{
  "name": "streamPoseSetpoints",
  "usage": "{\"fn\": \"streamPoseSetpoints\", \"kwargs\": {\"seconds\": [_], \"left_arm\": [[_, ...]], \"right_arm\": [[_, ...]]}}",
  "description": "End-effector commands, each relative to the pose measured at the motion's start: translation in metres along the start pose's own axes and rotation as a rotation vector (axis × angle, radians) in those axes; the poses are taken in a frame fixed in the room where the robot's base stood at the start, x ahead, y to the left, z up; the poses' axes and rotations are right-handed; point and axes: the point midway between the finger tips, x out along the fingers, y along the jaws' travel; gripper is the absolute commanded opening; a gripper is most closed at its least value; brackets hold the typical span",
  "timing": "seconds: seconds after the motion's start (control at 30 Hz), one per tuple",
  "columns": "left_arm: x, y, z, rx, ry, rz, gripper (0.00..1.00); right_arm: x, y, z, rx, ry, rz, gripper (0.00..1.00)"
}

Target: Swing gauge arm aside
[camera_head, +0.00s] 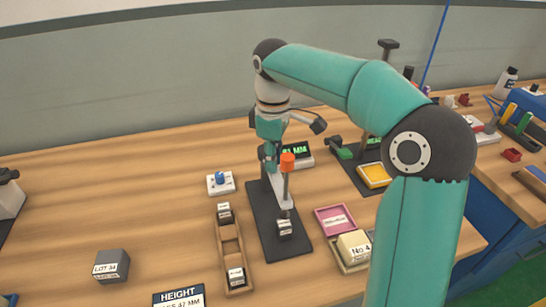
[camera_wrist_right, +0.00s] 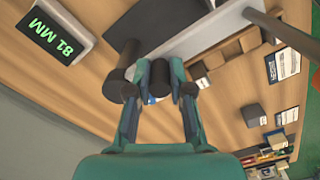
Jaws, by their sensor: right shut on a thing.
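The height gauge stands on a black base plate (camera_head: 262,215) near the middle of the table in the head view. Its grey gauge arm (camera_wrist_right: 200,38) runs toward the upper right in the right wrist view. An orange cap (camera_head: 287,162) tops the gauge's spindle, with a small dark block (camera_head: 285,228) below it on the plate. My right gripper (camera_head: 268,160) is at the gauge's back post. In the wrist view, my right gripper (camera_wrist_right: 160,88) is shut on a dark round knob (camera_wrist_right: 159,72) beside the arm. My left gripper is not in view.
A gauge readout (camera_wrist_right: 55,30) shows 81 MM. A wooden rack (camera_head: 230,244) with small labelled blocks, a blue-knobbed box (camera_head: 221,182), a grey LOT block (camera_head: 111,266) and a pink tray (camera_head: 335,220) stand around the gauge. The table's left is largely clear.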

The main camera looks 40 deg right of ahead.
Motion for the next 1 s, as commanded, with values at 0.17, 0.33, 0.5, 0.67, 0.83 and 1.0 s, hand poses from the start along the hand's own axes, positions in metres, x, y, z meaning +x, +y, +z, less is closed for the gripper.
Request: {"fn": "streamPoseSetpoints", "kwargs": {"seconds": [0.17, 0.33, 0.5, 0.67, 0.83, 1.0], "left_arm": [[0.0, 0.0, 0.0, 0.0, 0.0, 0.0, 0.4], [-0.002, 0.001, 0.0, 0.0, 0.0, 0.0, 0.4], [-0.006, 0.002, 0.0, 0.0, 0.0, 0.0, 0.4], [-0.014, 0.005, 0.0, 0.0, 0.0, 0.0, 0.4], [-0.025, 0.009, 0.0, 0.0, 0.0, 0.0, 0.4], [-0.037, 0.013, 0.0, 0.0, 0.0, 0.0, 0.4]], "right_arm": [[0.0, 0.0, 0.0, -0.001, 0.0, 0.0, 0.0], [-0.001, 0.0, 0.0, -0.013, 0.0, 0.0, 0.0], [-0.002, 0.002, 0.003, -0.062, -0.001, 0.0, 0.0], [-0.003, 0.006, 0.007, -0.149, -0.001, -0.001, 0.0], [-0.004, 0.013, 0.013, -0.284, -0.001, -0.001, 0.0], [-0.004, 0.021, 0.019, -0.441, -0.001, -0.001, 0.0]]}}
